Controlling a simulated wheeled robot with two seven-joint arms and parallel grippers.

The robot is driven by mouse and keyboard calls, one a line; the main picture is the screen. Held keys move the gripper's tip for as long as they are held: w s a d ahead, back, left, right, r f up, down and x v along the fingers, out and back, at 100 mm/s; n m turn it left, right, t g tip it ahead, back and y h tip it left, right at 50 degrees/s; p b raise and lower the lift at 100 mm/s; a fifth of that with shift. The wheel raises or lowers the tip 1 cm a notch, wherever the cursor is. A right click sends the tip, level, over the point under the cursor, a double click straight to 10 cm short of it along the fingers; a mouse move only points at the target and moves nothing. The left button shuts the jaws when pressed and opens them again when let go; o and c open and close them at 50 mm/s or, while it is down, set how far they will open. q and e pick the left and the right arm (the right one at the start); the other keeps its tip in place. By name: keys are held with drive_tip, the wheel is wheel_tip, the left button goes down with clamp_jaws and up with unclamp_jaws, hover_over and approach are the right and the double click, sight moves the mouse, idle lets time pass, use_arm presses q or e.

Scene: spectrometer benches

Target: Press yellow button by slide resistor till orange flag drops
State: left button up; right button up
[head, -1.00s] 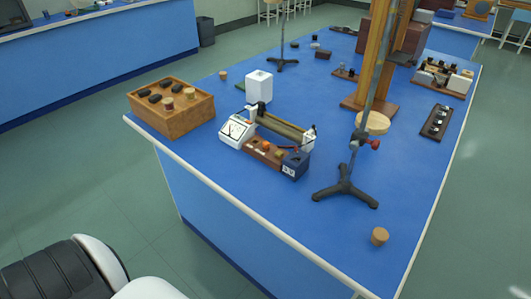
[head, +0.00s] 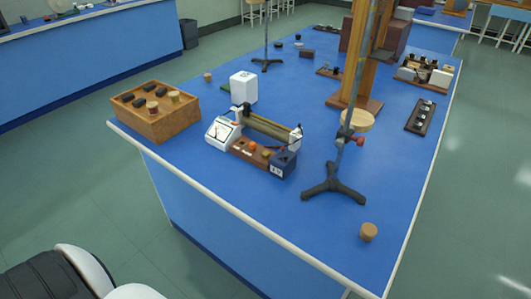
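The slide resistor (head: 272,127), a dark horizontal tube between light end supports, stands on the near part of the blue bench. In front of it is a brown wooden base (head: 243,149) with a small yellowish knob or button (head: 250,147) and a round orange piece (head: 266,153). They are too small to tell which is button or flag. A white meter (head: 221,133) stands at the base's left end and a dark blue box (head: 284,162) at its right end. Neither of my grippers is in view.
A wooden box (head: 150,125) with dark and cork-coloured pieces sits on the left corner. A black tripod stand (head: 334,182) with a tall rod stands right of the apparatus. A cork (head: 369,231) lies near the front right. The bench edge (head: 215,190) in front is clear.

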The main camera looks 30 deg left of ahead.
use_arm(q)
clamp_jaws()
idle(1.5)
